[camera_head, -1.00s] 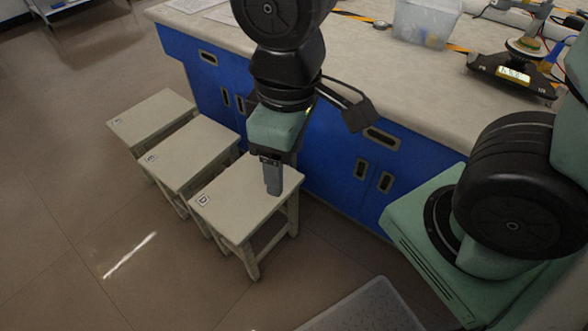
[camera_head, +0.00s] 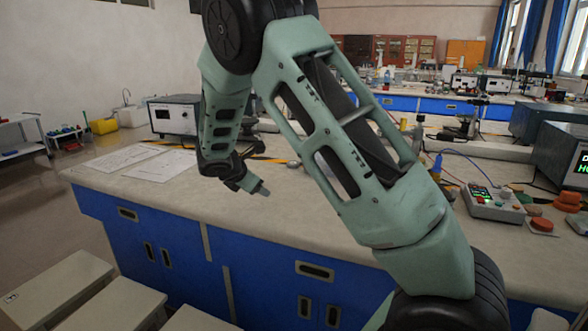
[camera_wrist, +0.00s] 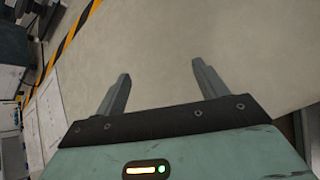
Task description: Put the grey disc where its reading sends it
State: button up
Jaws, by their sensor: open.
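My gripper (camera_head: 262,190) hangs low above the bench top (camera_head: 150,185), left of the middle. In the wrist view my gripper (camera_wrist: 163,85) is open, with nothing between its fingers and bare bench surface beyond. I cannot clearly make out the grey disc in either view. A small grey round thing (camera_head: 294,163) shows on the bench, partly hidden behind my arm; I cannot tell whether it is the disc. A dark instrument (camera_head: 568,155) at the right edge has a lit green display, cut off by the frame.
Pale stools stand before the blue bench, including a left one (camera_head: 55,285) and a middle one (camera_head: 118,308). Papers (camera_head: 125,157) lie on the bench's left.

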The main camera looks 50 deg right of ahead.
jog(key=w+d+n+h, duration=0.1)
jog(key=w+d, duration=0.1)
jog(key=d, duration=0.2)
jog(key=w+d+r+n+h, duration=0.1)
jog(key=d+n, duration=0.1)
jog(key=d, duration=0.2)
jog(key=w+d+n+t+h, duration=0.1)
jog(key=w+d, duration=0.1)
jog(key=d, duration=0.2)
jog(key=shift+w+r+n+h, duration=0.3)
jog(key=shift+r+n, duration=0.1)
send_near(293, 162)
jog(key=shift+x, duration=3.7)
jog(key=shift+s+f, duration=0.15)
jog(key=c, duration=1.1)
jog(key=shift+c, duration=0.2)
jog(key=shift+a, duration=0.1)
